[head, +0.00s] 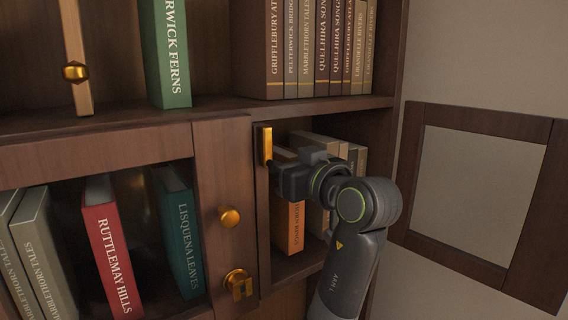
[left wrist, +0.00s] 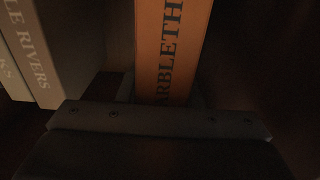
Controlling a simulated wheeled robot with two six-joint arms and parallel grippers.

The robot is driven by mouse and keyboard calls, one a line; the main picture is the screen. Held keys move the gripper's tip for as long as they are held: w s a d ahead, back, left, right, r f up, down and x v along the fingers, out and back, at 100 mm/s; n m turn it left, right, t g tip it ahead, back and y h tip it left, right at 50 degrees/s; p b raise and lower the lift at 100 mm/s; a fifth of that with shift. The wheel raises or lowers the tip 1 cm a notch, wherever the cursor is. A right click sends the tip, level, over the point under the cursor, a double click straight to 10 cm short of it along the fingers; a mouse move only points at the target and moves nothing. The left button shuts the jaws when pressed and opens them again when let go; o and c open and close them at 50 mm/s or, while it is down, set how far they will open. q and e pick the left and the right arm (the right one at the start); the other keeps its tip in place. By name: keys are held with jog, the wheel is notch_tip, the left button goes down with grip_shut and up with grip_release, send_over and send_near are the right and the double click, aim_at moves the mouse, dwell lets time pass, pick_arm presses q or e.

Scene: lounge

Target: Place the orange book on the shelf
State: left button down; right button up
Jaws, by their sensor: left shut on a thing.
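The orange book (head: 295,228) is upright inside the right-hand lower compartment of the bookcase, its spine facing out. In the left wrist view the orange spine (left wrist: 172,50) rises between the dark fingers, with "ARBLETH" lettering. The book's base is close to the shelf (head: 300,268); I cannot tell whether it touches. My right gripper is not in view.
Pale books (head: 318,215) stand close to the right of the orange book. An open cabinet door (head: 480,120) hangs at the right. A gold handle (head: 264,145) and the wooden divider (head: 228,180) border the compartment on the left. A red book (head: 110,245) leans in the left compartment.

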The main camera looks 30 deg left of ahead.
pick_arm(q)
jog(key=shift+f, duration=0.75)
jog(key=shift+f, duration=0.2)
jog(key=c, duration=1)
grip_release()
jog(key=shift+s, duration=0.1)
